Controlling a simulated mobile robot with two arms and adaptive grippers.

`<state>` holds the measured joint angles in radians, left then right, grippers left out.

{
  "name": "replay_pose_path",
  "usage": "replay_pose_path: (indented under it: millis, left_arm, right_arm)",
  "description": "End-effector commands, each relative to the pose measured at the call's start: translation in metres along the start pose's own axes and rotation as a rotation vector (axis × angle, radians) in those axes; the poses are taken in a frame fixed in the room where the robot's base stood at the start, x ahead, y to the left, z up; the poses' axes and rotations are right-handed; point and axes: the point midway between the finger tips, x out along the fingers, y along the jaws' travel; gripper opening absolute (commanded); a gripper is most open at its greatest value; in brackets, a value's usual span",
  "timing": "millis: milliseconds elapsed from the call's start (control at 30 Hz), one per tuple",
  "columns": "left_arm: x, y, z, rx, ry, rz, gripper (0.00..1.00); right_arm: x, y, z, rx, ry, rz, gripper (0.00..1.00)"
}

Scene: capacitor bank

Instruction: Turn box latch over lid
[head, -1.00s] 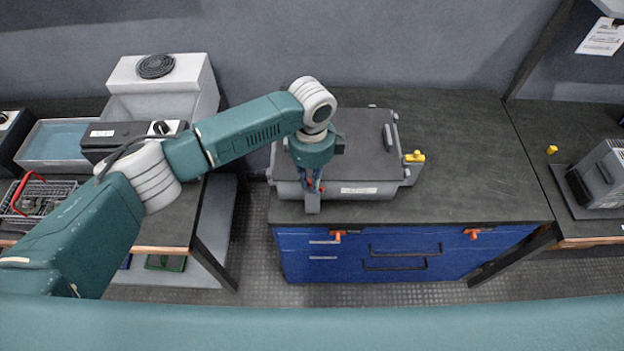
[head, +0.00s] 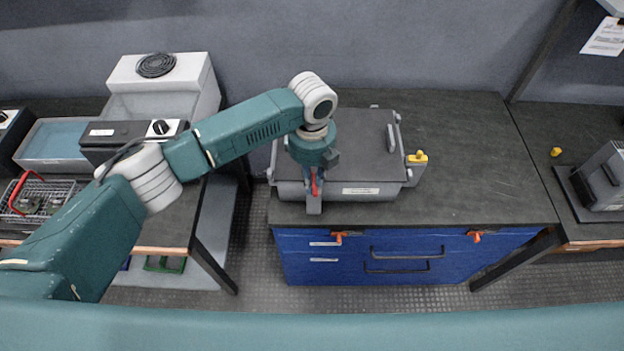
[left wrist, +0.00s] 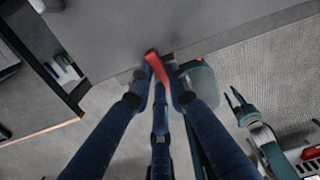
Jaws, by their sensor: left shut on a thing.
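The grey box (head: 350,189) stands on the dark counter top, its dark flat lid (head: 358,145) lying closed on it. My left gripper (head: 315,188) points down at the box's front side, left of the white label. It is shut on a red latch (head: 314,183). In the left wrist view the red latch (left wrist: 157,67) stands between the fingertips at the box's edge, tilted; the fingers partly hide it. A yellow-topped grey piece (head: 417,158) is at the box's right side. My right gripper (left wrist: 235,97) shows small in the left wrist view, empty, its fingers apart.
The counter (head: 480,170) is clear right of the box. A left table holds a hotplate unit (head: 155,100) and a wire basket (head: 40,200). A grey device (head: 604,180) stands on the far-right table.

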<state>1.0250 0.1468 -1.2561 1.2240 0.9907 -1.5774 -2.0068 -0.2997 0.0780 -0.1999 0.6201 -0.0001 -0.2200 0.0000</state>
Motion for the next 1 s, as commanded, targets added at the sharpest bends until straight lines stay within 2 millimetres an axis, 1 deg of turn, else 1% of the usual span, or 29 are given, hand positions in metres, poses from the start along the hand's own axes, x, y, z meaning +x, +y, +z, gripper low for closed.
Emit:
replay_pose_path:
  millis: [133,333,867,900,967,1000]
  left_arm:
    - [-0.0009,-0.0007,0.0011,0.077,-0.002,-0.002,0.00]
    - [-0.0013,-0.0007,0.0016,0.139,-0.002,-0.002,0.00]
    - [-0.0018,-0.0007,0.0019,0.165,-0.003,-0.002,0.00]
    - [-0.0018,-0.0008,0.0019,0.165,-0.003,-0.002,0.21]
    - [-0.0018,-0.0007,0.0019,0.164,-0.003,-0.002,0.33]
    - [-0.0017,-0.0007,0.0018,0.164,-0.003,-0.001,0.36]
  right_arm:
    - [0.0024,0.0011,0.0005,0.000,0.000,0.001,0.34]
    - [0.0035,0.0024,0.0009,-0.001,-0.001,0.003,0.34]
    - [0.0038,0.0027,0.0011,-0.001,-0.001,0.003,0.34]
    - [0.0038,0.0026,0.0011,-0.001,-0.001,0.003,0.34]
    - [0.0038,0.0026,0.0011,-0.001,-0.001,0.003,0.34]
    - [0.0038,0.0026,0.0011,-0.001,-0.001,0.003,0.34]
